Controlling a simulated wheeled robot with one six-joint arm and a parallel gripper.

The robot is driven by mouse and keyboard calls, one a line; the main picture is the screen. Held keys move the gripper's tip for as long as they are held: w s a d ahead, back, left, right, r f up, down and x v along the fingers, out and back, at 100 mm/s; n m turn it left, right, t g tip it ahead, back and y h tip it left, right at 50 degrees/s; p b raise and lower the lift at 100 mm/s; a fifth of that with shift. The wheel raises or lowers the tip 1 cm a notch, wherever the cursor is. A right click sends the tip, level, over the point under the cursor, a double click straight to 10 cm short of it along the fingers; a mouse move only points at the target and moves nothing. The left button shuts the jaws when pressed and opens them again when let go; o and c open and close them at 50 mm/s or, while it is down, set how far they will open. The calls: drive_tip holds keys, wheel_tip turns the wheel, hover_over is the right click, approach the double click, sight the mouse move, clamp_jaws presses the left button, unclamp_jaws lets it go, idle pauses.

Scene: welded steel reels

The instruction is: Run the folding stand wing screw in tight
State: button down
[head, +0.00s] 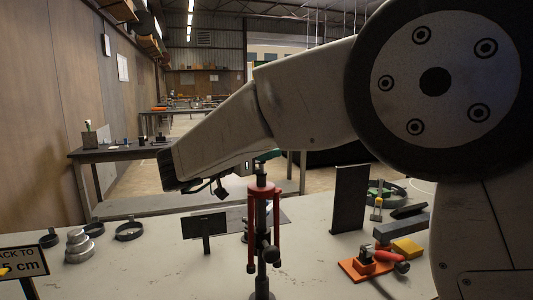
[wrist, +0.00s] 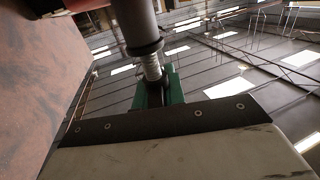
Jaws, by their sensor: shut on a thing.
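The folding stand (head: 263,188) stands upright on the bench, with a dark post, a red collar and red legs folded down along it. My gripper (head: 267,155) is at the top of the post, mostly hidden behind my arm, with a green fingertip showing. In the wrist view my gripper (wrist: 158,92) has its green fingers shut on a dark part, which I take for the wing screw's head. The wing screw's silvery threaded length (wrist: 152,70) shows between the fingers and the post's dark collar (wrist: 145,48). The wings are hidden by the fingers.
A black plate on a stand (head: 204,227) is left of the stand, a tall dark panel (head: 349,198) right. An orange clamp with a red handle (head: 366,264), a yellow block (head: 407,248) and stacked metal discs (head: 79,245) lie on the bench (head: 150,270).

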drive_tip(key=shift+s+m+g+h, duration=0.15)
drive_tip(key=shift+m+g+h, duration=0.85)
drive_tip(key=shift+m+g, duration=0.85)
drive_tip(key=shift+d+r+g, duration=0.1)
drive_tip(key=shift+g, duration=0.55)
drive_tip(key=c, duration=1.5)
unclamp_jaws()
drive_tip(key=shift+o, duration=0.2)
